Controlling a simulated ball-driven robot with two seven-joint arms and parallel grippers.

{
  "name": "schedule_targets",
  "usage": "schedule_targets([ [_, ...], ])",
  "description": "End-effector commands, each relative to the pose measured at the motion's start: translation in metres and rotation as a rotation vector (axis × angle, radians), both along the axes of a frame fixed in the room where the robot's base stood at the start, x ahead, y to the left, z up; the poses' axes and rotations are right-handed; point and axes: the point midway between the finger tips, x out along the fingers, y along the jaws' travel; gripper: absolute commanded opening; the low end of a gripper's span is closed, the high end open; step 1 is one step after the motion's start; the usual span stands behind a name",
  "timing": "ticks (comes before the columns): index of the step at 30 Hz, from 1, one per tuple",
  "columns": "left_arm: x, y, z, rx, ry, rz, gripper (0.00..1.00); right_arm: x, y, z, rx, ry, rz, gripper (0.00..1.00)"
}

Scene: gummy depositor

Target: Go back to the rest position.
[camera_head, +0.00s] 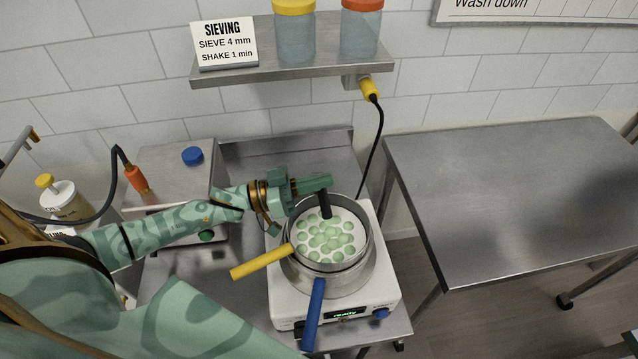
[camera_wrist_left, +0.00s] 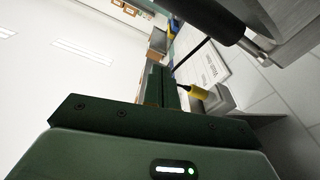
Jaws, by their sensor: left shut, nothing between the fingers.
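My left gripper (camera_head: 322,183) reaches in from the left over the back rim of a round metal pan (camera_head: 286,240). It is shut with nothing between its fingers. In the left wrist view the closed green fingers (camera_wrist_left: 163,88) point away, and a black handle (camera_wrist_left: 208,14) with a metal fitting is close by. In the head view the black handle (camera_head: 325,204) stands at the pan's back, just below the fingertips; I cannot tell whether they touch. The pan holds pale green balls (camera_head: 325,238). My right gripper is not in view.
A yellow handle (camera_head: 262,262) and a blue handle (camera_head: 314,315) stick out from the pan stack on a white device (camera_head: 284,312) reading "ready". A shelf (camera_head: 290,66) with jars and a sieving sign is behind. An empty steel table (camera_head: 520,190) stands right.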

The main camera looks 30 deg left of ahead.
Motion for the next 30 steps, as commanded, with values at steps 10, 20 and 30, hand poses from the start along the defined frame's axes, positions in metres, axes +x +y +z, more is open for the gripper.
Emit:
schedule_targets([
  [10,-0.051,0.065,-0.018,0.004,0.006,0.000,0.00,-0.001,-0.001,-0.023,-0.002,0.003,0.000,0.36],
  [20,-0.060,0.078,-0.017,0.001,0.001,0.000,0.00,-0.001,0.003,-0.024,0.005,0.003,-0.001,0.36],
  [30,-0.060,0.078,0.032,0.001,-0.003,0.001,0.00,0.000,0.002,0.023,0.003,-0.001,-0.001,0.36],
])
